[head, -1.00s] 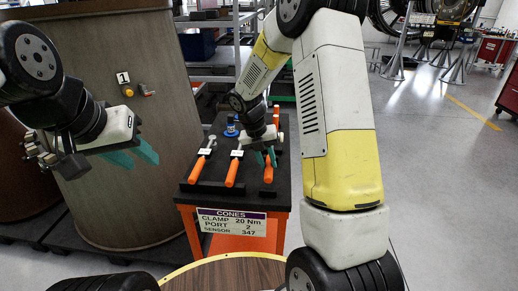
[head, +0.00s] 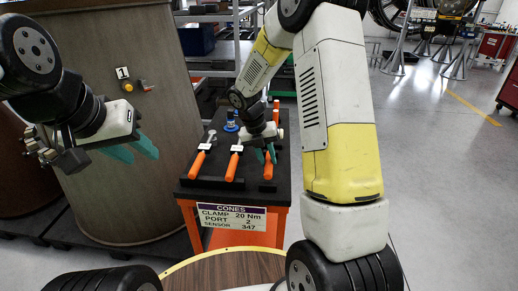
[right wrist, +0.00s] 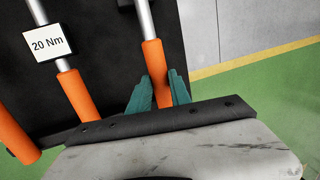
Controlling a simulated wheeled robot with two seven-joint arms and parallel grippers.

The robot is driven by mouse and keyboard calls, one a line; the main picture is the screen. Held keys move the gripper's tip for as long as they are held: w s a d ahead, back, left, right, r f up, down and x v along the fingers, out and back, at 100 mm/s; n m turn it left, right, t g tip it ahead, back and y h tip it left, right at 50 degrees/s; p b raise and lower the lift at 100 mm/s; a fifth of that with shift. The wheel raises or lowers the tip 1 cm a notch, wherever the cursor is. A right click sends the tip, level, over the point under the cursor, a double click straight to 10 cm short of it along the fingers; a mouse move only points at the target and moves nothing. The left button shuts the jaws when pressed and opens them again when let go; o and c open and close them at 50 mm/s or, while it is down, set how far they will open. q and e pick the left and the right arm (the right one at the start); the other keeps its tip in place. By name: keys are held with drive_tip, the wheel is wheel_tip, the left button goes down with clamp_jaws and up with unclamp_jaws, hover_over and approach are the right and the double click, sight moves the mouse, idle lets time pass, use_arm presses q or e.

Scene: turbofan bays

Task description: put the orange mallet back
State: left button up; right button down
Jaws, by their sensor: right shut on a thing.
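The orange mallet (head: 268,172) lies along the right side of a black-topped cart (head: 215,191); its orange handle points toward me. My right gripper (head: 266,157) is at the handle, its teal fingers closed on either side. In the right wrist view the orange handle and grey shaft of the mallet (right wrist: 153,62) run between the fingers (right wrist: 158,92). The mallet's far end is hidden behind my right arm in the head view. My left gripper (head: 134,150) is open and empty, left of the cart and in front of a large brown drum.
Two orange-handled tools with white tags (head: 196,165) (head: 232,166) lie left of the mallet. A blue item (head: 231,122) stands behind them. A sign (head: 231,217) hangs on the cart's front. A brown drum (head: 100,200) stands at left. Floor at right is clear.

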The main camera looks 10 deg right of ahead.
drive_tip(key=shift+f, duration=1.25)
idle(0.7)
drive_tip(key=c, duration=1.1)
unclamp_jaws()
drive_tip(key=v, duration=0.7)
drive_tip(key=shift+r, duration=0.35)
drive_tip(key=shift+a, duration=0.1)
